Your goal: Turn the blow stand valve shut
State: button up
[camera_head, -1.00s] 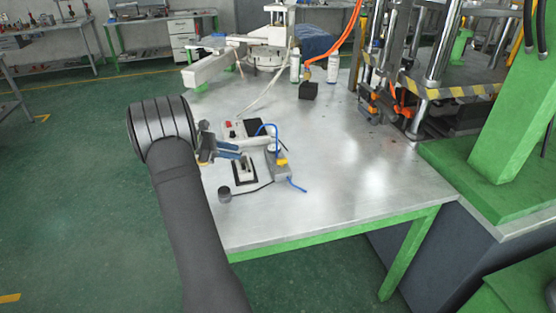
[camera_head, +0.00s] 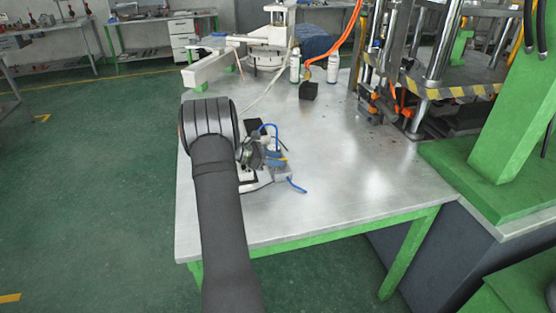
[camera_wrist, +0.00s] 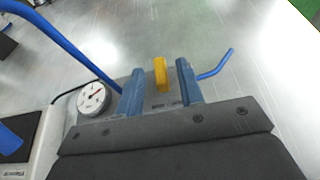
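The blow stand valve has a yellow handle (camera_wrist: 161,75), which stands upright on the grey blow stand (camera_wrist: 160,100) in the wrist view. My gripper (camera_wrist: 158,78) is open, with one blue finger to the left of the handle and one to the right. Gaps show between the handle and both fingers. A round white gauge (camera_wrist: 93,97) sits on the stand to the left of my gripper. In the head view, the blow stand (camera_head: 280,172) is partly hidden behind my gripper (camera_head: 273,158), and a bit of yellow handle shows at the fingers.
Blue hoses (camera_wrist: 70,45) leave the stand on both sides. A black-and-white device (camera_wrist: 25,150) lies left of it. On the metal table (camera_head: 345,190), white bottles (camera_head: 295,65) and a black block (camera_head: 308,90) stand farther back. The right of the table is clear.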

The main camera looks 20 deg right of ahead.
jog(key=shift+d+f, duration=0.15)
jog(key=shift+d, duration=0.2)
grip_shut()
jog(key=m+g, duration=0.3)
jog(key=m+g+y, duration=0.1)
jog(key=g, duration=0.1)
jog(key=shift+w, duration=0.3)
jog(key=shift+m, duration=0.3)
